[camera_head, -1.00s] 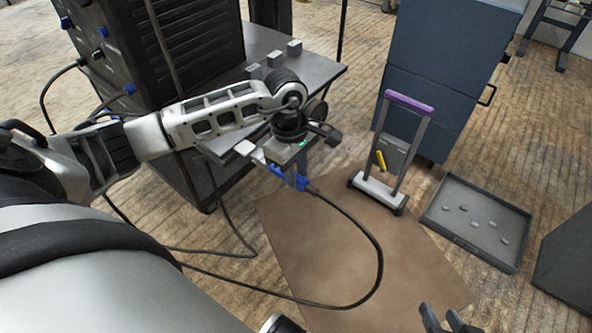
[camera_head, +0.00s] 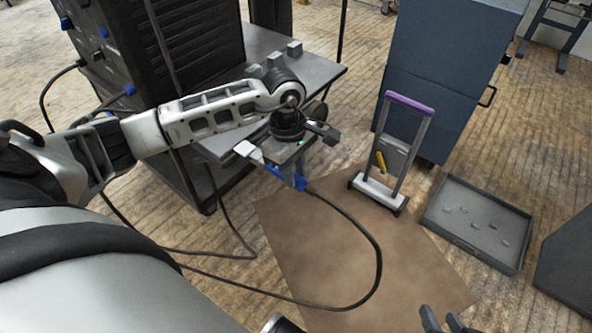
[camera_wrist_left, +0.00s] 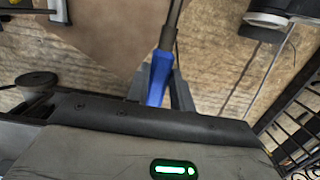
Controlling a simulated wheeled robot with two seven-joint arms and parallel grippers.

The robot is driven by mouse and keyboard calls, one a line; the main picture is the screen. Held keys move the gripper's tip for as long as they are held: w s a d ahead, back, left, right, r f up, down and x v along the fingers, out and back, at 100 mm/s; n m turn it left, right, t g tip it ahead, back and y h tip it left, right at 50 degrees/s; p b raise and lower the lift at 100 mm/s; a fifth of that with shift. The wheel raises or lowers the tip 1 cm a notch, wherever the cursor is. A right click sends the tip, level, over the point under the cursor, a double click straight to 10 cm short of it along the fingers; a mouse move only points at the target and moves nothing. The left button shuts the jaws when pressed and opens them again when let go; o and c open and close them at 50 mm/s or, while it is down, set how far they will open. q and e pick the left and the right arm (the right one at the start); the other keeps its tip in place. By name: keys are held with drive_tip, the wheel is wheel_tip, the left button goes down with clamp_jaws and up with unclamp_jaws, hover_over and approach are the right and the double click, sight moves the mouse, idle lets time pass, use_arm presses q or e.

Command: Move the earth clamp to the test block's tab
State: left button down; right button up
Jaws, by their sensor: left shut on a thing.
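The earth clamp (camera_head: 291,182), with blue grips and a black cable, is held in my left gripper (camera_head: 298,176). That gripper is shut on it, above the floor in front of the metal bench. In the left wrist view the blue clamp (camera_wrist_left: 158,80) sits between the grey fingers, with its cable or stem running up. The clamp's jaws are mostly hidden by the hand. Small grey blocks (camera_head: 275,60) stand on the bench top; I cannot tell whether one is the test block, and no tab is clear. My right gripper (camera_head: 441,320) is at the bottom edge, fingers apart and empty.
The metal bench (camera_head: 318,72) adjoins a dark cabinet (camera_head: 190,50). A hand truck with a purple handle (camera_head: 409,104) stands by a blue cabinet (camera_head: 440,75). A grey tray (camera_head: 470,245) holds several small pieces. The cable (camera_head: 378,262) loops over a brown mat (camera_head: 340,235).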

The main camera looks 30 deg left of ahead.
use_arm(q)
drive_tip(key=shift+w+a+b, duration=0.1)
drive_tip(key=shift+a+b, duration=0.25)
drive_tip(key=shift+a, duration=0.25)
use_arm(e)
drive_tip(key=shift+f, duration=0.1)
idle(0.6)
use_arm(q)
drive_tip(key=shift+a, duration=0.6)
use_arm(e)
drive_tip(key=shift+w, duration=0.1)
use_arm(q)
drive_tip(key=shift+b, duration=0.3)
